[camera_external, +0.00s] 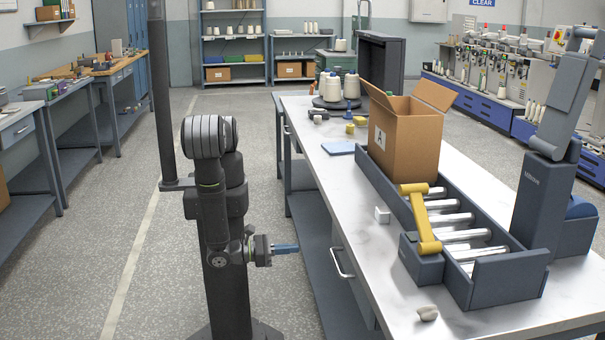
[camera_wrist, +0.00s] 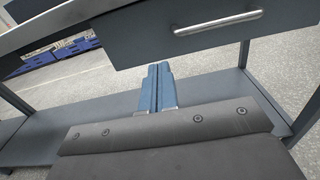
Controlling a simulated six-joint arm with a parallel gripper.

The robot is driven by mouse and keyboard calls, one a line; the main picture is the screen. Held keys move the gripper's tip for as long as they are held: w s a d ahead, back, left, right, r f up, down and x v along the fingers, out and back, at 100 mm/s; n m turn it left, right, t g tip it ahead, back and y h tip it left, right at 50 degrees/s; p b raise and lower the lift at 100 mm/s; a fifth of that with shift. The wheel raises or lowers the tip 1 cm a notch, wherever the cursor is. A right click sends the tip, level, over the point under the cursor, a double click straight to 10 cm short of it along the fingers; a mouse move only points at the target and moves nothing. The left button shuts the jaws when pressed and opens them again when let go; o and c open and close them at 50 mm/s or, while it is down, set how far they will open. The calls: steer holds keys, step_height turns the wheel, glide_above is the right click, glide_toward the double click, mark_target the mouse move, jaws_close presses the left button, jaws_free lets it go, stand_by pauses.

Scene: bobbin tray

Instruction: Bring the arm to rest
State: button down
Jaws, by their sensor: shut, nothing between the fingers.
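My gripper (camera_external: 286,248) is at the end of my folded arm, left of the workbench in the external view. It points right toward the bench's side, below the level of the top. Its blue fingers are together with nothing between them. In the wrist view the shut fingers (camera_wrist: 157,85) point at the workbench, below its drawer (camera_wrist: 185,35). They appear apart from the bench, over its lower shelf as seen from the wrist.
The workbench (camera_external: 345,210) carries an open cardboard box (camera_external: 405,142) on a roller conveyor (camera_external: 455,225) with a yellow bar (camera_external: 420,218). The floor left of my arm is clear.

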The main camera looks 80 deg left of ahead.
mark_target(340, 245)
steer(key=w, duration=1.2)
steer(key=shift+w, duration=0.3)
